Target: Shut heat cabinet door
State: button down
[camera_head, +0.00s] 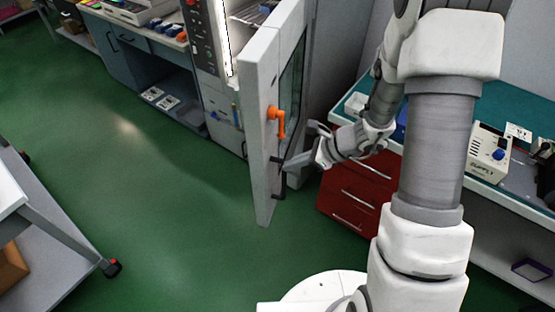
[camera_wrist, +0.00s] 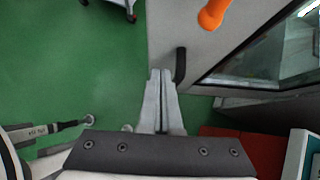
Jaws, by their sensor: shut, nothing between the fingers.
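The heat cabinet door (camera_head: 262,150) stands open, swung out from the cabinet (camera_head: 218,95) toward me. It is pale grey, with a window and an orange handle (camera_head: 279,120). The orange handle also shows at the top of the wrist view (camera_wrist: 213,14). A dark bar (camera_wrist: 180,66) sticks out near the door's lower edge. My gripper (camera_head: 280,163) is at the door's lower part, by its free edge. In the wrist view my gripper's fingers (camera_wrist: 161,75) are together and empty, just left of the dark bar. I cannot tell whether they touch the door.
A bench with red drawers (camera_head: 352,190) stands right of the door, with a beige device (camera_head: 489,153) on top. A blue-grey workbench (camera_head: 135,55) is at the back left. A wheeled cart (camera_head: 62,235) is at the left. The green floor (camera_head: 130,190) between is clear.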

aim_at(267, 164)
jog(key=a, duration=0.2)
jog(key=shift+w+a+p, duration=0.3)
jog(key=shift+w+p, duration=0.1)
jog(key=shift+w+a, duration=0.25)
jog(key=shift+a, duration=0.35)
jog(key=shift+a, duration=0.1)
